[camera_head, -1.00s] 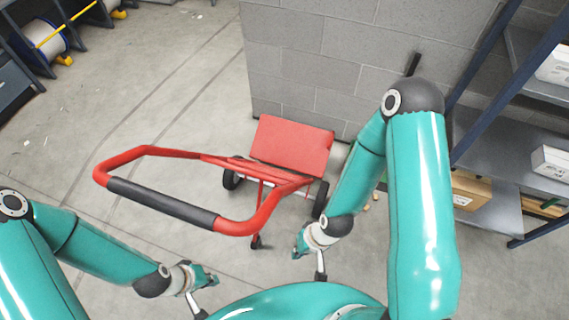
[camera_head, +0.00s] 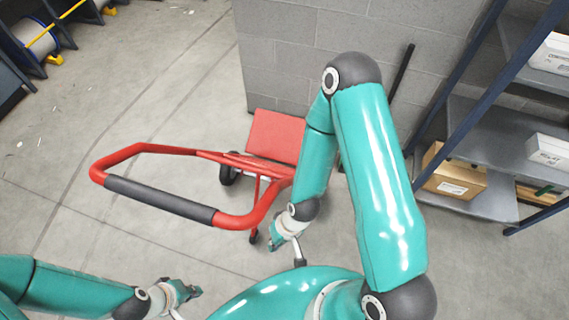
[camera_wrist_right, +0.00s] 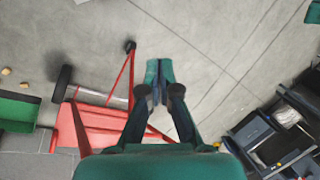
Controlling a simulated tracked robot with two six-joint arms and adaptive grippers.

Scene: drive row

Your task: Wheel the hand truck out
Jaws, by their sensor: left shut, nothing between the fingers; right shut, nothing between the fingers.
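A red hand truck (camera_head: 228,160) stands tilted back on the concrete floor, with its looped handle toward me. The handle has a black grip (camera_head: 160,198). Its red plate (camera_head: 272,135) is near the block wall, its right part hidden by my right arm. My left gripper (camera_head: 190,291) is shut and empty, below and apart from the grip. My right gripper (camera_head: 274,243) is shut and empty, just right of the handle's lower corner in the picture. In the right wrist view, the fingers (camera_wrist_right: 159,72) are closed beside the red frame (camera_wrist_right: 98,130) and a black wheel (camera_wrist_right: 62,83).
A grey block wall (camera_head: 300,50) stands behind the truck. A blue-framed shelf (camera_head: 480,135) with cartons is at the right. Cable reels (camera_head: 35,38) stand on a rack at the upper left. The floor (camera_head: 130,85) left of the truck is clear.

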